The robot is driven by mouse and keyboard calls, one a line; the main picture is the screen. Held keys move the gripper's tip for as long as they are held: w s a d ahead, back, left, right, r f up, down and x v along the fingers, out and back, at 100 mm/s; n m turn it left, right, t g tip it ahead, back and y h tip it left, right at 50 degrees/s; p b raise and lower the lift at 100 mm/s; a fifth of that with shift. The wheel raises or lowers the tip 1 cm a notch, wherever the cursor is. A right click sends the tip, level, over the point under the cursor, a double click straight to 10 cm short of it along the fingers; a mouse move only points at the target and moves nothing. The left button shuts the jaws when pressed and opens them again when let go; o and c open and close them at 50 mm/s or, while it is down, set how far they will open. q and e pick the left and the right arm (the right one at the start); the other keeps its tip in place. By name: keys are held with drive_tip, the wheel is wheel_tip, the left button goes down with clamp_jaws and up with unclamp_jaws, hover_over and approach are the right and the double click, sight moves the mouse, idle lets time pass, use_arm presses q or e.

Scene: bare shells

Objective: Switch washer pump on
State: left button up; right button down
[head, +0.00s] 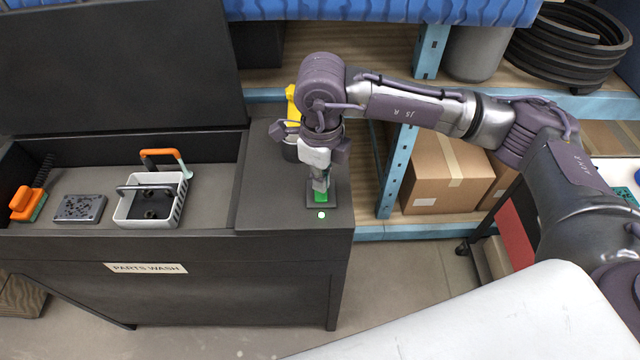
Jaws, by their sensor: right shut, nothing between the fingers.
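The parts washer (295,258) is a dark cabinet with a "PARTS WASH" label (146,268) on its front and its lid (110,60) raised. On its right-hand top sits a small dark switch plate (312,207) with a green switch (321,196) and a lit green lamp (321,215) at its front. My right gripper (321,186) reaches down from above, shut and empty, with its fingertips at the green switch. The fingers partly hide the switch; I cannot tell whether they touch it. My left gripper is not in view.
In the washer's basin are a light grey basket (175,211), an orange-handled brush (24,203) and a grey metal part (80,208). A yellow object (291,107) stands behind my right gripper. Blue-framed shelving (398,170) with a cardboard box (436,178) is at the right.

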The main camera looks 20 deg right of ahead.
sight(321, 196)
drive_tip(key=shift+r+p, duration=0.75)
drive_tip(key=shift+r, duration=1.35)
